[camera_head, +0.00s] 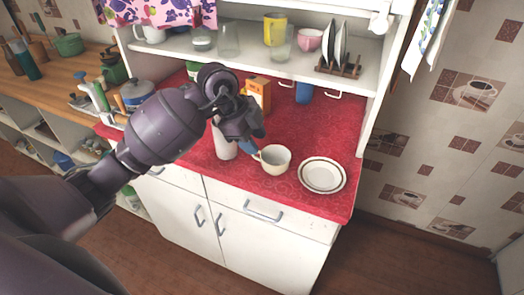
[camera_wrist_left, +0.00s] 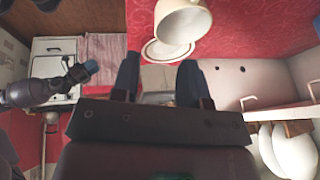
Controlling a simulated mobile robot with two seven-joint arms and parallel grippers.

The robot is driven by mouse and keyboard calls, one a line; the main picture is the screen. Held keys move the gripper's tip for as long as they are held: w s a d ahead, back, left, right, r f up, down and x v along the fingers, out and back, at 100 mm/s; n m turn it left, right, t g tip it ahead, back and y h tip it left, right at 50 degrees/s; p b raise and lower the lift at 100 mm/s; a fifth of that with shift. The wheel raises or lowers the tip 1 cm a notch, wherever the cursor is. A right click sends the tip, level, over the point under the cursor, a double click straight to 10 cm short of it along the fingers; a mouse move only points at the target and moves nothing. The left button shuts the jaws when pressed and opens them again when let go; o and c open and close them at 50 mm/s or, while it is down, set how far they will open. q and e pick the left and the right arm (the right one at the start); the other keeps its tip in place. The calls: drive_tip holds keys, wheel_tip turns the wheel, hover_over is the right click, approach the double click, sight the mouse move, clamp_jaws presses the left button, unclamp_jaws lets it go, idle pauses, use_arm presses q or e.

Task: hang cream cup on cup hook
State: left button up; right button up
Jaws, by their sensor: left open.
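The cream cup (camera_head: 276,161) stands upright on the red counter, left of a white plate. My left gripper (camera_head: 255,148) is close to the cup's left side, partly hidden by its own wrist. In the left wrist view its two fingers (camera_wrist_left: 158,68) are apart with nothing between them, and the cream cup (camera_wrist_left: 182,20) is just beyond them. I cannot tell if a finger touches it. White cup hooks (camera_head: 333,94) show under the shelf's front edge. My right gripper (camera_wrist_left: 84,72) shows small at the left of the wrist view; its opening is unclear.
A white plate with a dark rim (camera_head: 322,175) lies right of the cup. Dishes and a plate rack (camera_head: 338,68) stand on the shelf (camera_head: 266,61).

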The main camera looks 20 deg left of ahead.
use_arm(q)
drive_tip(key=s+d+m+t+h, duration=0.2)
drive_tip(key=s+d+t+h, duration=0.2)
drive_tip(key=s+d+h, duration=0.7)
drive_tip(key=w+a+f+n+t+y, duration=0.2)
drive_tip(key=a+f+n+t+y, duration=0.9)
drive_tip(key=a+n+t, duration=0.4)
drive_tip(key=s+a+f+n+g+y, duration=0.2)
drive_tip(key=s+f+n+g+y, duration=0.2)
drive_tip(key=s+f+g, duration=0.5)
wheel_tip(320, 180, down, 5)
drive_tip(key=s, duration=0.2)
drive_tip(key=shift+s+a, duration=0.15)
drive_tip(key=shift+s, duration=0.25)
drive_tip(key=shift+o, duration=0.2)
